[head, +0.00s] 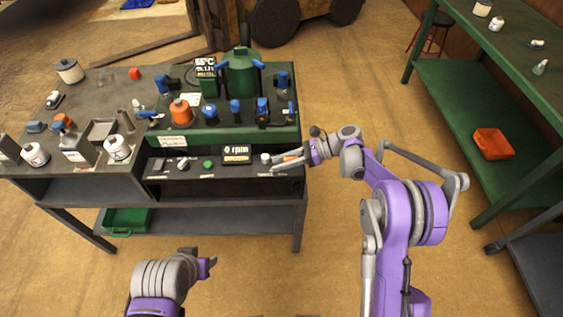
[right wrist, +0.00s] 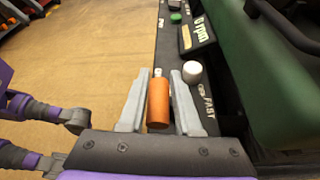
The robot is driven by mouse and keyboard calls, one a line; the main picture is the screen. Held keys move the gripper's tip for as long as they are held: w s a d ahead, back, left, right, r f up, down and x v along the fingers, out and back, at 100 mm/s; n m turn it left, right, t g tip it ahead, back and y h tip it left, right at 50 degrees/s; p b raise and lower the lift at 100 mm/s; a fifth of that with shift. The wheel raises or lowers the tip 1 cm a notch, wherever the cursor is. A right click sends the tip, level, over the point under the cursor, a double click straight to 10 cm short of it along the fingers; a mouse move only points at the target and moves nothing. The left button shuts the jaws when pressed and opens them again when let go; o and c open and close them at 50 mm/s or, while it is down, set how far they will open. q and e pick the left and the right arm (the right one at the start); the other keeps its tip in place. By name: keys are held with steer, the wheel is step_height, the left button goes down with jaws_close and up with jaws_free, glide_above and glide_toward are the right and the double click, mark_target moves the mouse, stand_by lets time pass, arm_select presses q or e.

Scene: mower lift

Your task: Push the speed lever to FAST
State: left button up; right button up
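The speed lever's orange handle (right wrist: 158,102) lies between the two fingers of my right gripper (right wrist: 158,75), with a pale tip beyond it. The fingers are open along both sides of the handle, with narrow gaps; contact is unclear. In the head view, my right gripper (head: 288,158) reaches in from the right at the bench's right front corner. The FAST label (right wrist: 207,100) lies on the dark panel, right of the handle in the wrist view. My left gripper (head: 208,266) is low in the head view, away from the bench; its fingers do not show clearly.
A white round knob (right wrist: 192,72) stands close beside the right finger. The rpm display (head: 237,153) and a green button (head: 208,164) are farther along the panel. A green machine base (head: 220,133) rises behind it. Open floor lies right of the bench.

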jaws_close()
steer(key=shift+s, duration=0.1)
stand_by(0.9)
